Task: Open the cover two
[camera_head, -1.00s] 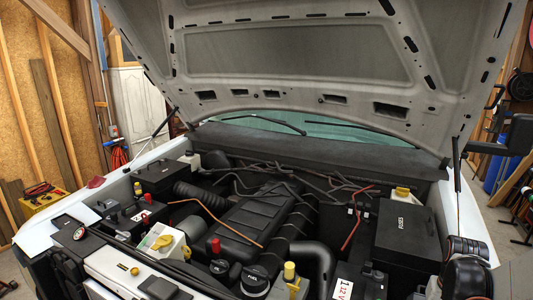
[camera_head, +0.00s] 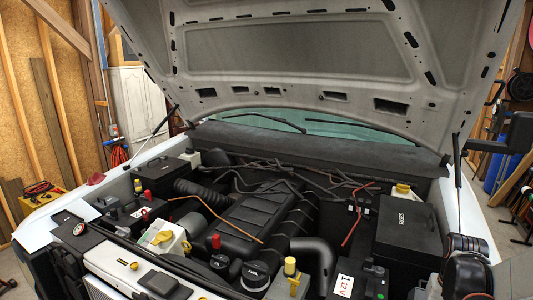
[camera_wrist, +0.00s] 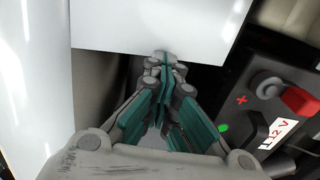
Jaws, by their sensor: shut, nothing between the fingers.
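A black box with a lid (camera_head: 405,212) and a small white label, which seems to read FUSE, stands at the right of the engine bay; its lid looks shut. Another black lidded box (camera_head: 160,172) stands at the left rear, also shut. I cannot tell for sure which is cover two. My gripper (camera_wrist: 166,62) shows only in the wrist view, shut and empty. Its fingertips overlap the lower edge of a white panel (camera_wrist: 140,25) in the picture; contact cannot be told. A battery (camera_wrist: 265,100) with a 12 V label and a red terminal is to its right.
The raised hood (camera_head: 290,50) hangs over the bay, with a thin strut (camera_head: 457,170) at the right. The black engine cover (camera_head: 240,215), hoses and an orange rod (camera_head: 222,212) fill the middle.

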